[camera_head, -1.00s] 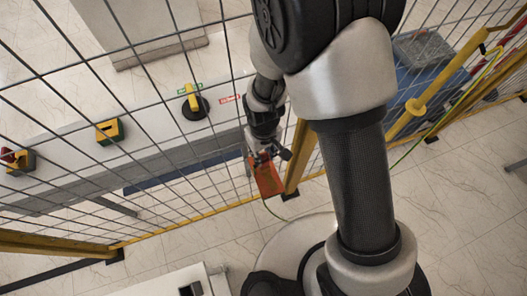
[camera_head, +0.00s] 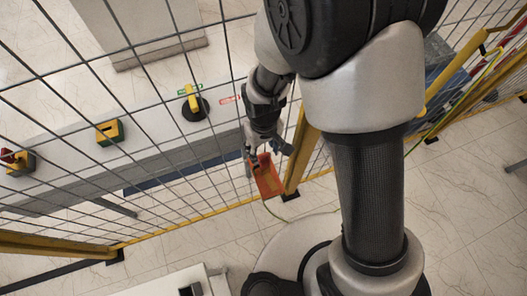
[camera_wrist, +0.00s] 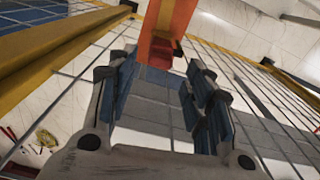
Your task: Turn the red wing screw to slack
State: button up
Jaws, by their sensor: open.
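An orange box (camera_head: 267,180) hangs at the yellow fence post, just below my gripper (camera_head: 265,153) in the head view. In the wrist view the orange box (camera_wrist: 165,18) enters from the top, and a dark red part (camera_wrist: 161,52) shows at its near end. This may be the red wing screw; its wings cannot be made out. My gripper (camera_wrist: 160,82) is open. Its two blue-padded fingers lie left and right of the red part, apart from it, and the space between them looks empty.
A wire fence with yellow posts (camera_head: 300,150) stands close to my gripper. Behind it a pale cabinet carries a yellow-handled switch (camera_head: 192,100), a yellow box (camera_head: 109,131) and a red-knobbed box (camera_head: 18,162). A thin cable runs below the orange box.

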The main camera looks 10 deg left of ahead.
aim_at(264, 157)
notch_tip(264, 157, up, 9)
jog(key=shift+f, duration=0.2)
dwell(0.5)
